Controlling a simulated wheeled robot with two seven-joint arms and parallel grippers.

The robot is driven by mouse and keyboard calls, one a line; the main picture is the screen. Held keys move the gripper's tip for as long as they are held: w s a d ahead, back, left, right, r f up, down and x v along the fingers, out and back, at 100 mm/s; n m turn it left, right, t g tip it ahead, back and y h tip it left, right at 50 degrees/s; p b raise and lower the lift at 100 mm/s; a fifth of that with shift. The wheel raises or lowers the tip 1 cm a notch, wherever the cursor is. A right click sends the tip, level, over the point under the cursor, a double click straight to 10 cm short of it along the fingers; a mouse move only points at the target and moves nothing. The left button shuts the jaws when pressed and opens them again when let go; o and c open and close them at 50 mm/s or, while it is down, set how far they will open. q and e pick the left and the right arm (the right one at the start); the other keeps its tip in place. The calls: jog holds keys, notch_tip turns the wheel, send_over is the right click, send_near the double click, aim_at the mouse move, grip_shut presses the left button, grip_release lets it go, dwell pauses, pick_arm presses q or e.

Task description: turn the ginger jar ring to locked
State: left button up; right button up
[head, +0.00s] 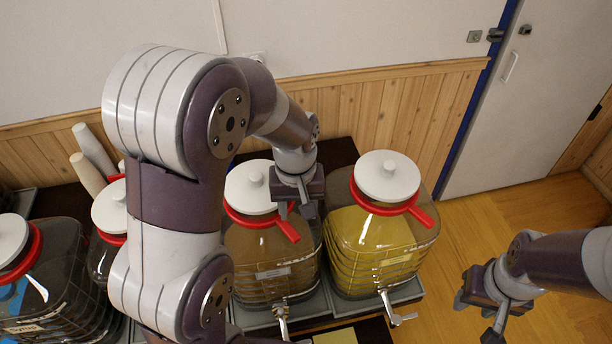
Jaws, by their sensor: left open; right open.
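Several glass jars with white lids and red rings stand in a row; I cannot read which label says ginger. A brown-filled jar (258,250) has a red ring with its handle (289,231) pointing toward the lower right. My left gripper (297,210) is open above the right side of this jar, close to the ring handle; contact cannot be told. A yellow-filled jar (375,245) to the right has a red ring with its handle (421,215) also pointing lower right. My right gripper (474,320) is open and empty over the floor at the right.
A dark jar (55,270) stands at the far left, and another jar (110,214) is partly hidden by my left arm. Taps (397,314) stick out in front of the jars. Paper cups (92,150) stand behind. The floor (475,240) at right is clear.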

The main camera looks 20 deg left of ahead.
aim_at(294, 235)
pick_arm(q)
jog(key=f+n+b, duration=0.1)
jog(key=f+b, duration=0.1)
jog(key=b, duration=0.1)
jog(key=shift+s+a+f+n, duration=0.15)
jog(key=shift+a+f+n, duration=0.05)
jog(key=shift+f+n, duration=0.2)
jog(key=shift+f, duration=0.35)
jog(key=shift+s+a+f+b, duration=0.2)
jog(key=shift+s+f+b, duration=0.3)
jog(key=shift+b, duration=0.35)
jog(key=shift+s+a+f+b, duration=0.1)
jog(key=shift+a+f+b, duration=0.05)
jog(key=shift+f+b, duration=0.2)
jog(key=shift+w+f+b, duration=0.2)
jog(key=shift+f+b, duration=0.45)
jog(key=shift+f, duration=0.05)
jog(key=shift+w+d, duration=0.2)
jog(key=shift+d, duration=0.05)
jog(key=shift+s+a+f+b, duration=0.15)
jog(key=shift+s+f+b, duration=0.15)
jog(key=shift+f+b, duration=0.15)
jog(key=shift+w+f, duration=0.1)
jog(key=shift+f, duration=0.5)
pick_arm(e)
notch_tip(294, 235, down, 8)
jog(key=shift+s+a, duration=0.25)
jog(key=shift+a, duration=0.05)
